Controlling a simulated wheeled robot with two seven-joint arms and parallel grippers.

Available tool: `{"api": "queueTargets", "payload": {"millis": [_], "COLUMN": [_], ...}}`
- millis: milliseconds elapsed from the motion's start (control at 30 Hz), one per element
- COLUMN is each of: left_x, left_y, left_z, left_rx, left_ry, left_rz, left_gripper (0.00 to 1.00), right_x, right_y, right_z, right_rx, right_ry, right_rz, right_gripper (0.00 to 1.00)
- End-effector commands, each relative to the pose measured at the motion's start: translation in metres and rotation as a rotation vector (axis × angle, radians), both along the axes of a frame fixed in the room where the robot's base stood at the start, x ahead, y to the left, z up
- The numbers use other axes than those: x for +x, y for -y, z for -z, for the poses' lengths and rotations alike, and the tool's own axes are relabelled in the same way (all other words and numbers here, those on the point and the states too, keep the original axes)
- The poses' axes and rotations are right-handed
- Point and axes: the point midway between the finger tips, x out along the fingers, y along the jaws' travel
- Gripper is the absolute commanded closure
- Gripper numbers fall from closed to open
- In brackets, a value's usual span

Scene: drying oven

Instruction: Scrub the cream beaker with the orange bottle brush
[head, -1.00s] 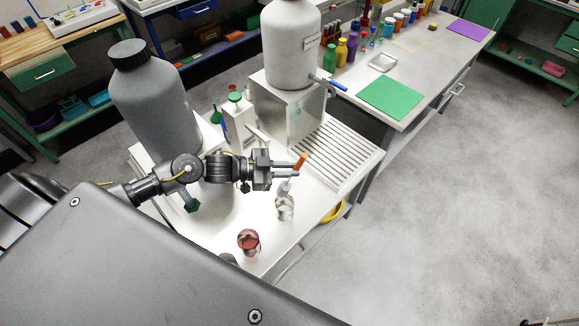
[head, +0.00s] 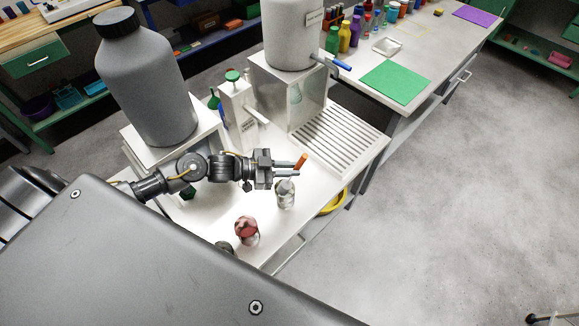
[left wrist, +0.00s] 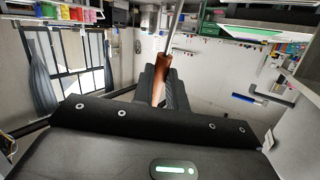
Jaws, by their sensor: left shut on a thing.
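My left gripper (head: 285,175) is shut on the orange bottle brush (head: 301,160), whose handle slants up past the fingertips. The orange handle also shows in the left wrist view (left wrist: 161,78). The brush's pale head points down below the fingers, at the mouth of a clear beaker with whitish residue (head: 286,200), which looks like the cream beaker. The head appears at least partly inside it; how deep I cannot tell. The beaker stands upright on the white bench. My right gripper is not in view.
A beaker with reddish residue (head: 246,231) and a dark-topped one (head: 223,247) stand nearer me. A white dispenser bottle with a green cap (head: 236,108) stands behind the gripper.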

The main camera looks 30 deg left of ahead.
Motion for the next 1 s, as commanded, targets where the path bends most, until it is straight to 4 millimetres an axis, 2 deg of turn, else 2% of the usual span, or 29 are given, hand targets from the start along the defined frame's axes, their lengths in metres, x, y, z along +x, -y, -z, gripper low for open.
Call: {"api": "queueTargets", "payload": {"millis": [100, 400, 633, 1000], "left_x": [0.0, 0.0, 0.0, 0.0], "left_y": [0.0, 0.0, 0.0, 0.0], "left_z": [0.014, 0.035, 0.043, 0.044], "left_rx": [0.0, 0.0, 0.0, 0.0], "left_ry": [-0.001, 0.0, 0.0, 0.0], "left_rz": [-0.001, -0.001, -0.001, -0.001], "left_gripper": [1.0, 1.0, 1.0, 1.0], "right_x": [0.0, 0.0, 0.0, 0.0], "right_y": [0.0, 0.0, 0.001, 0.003], "right_z": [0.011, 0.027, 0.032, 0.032], "right_rx": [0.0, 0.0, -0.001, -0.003], "right_ry": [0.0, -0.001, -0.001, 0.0], "right_rz": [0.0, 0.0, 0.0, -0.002], "right_gripper": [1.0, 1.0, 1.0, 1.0]}}
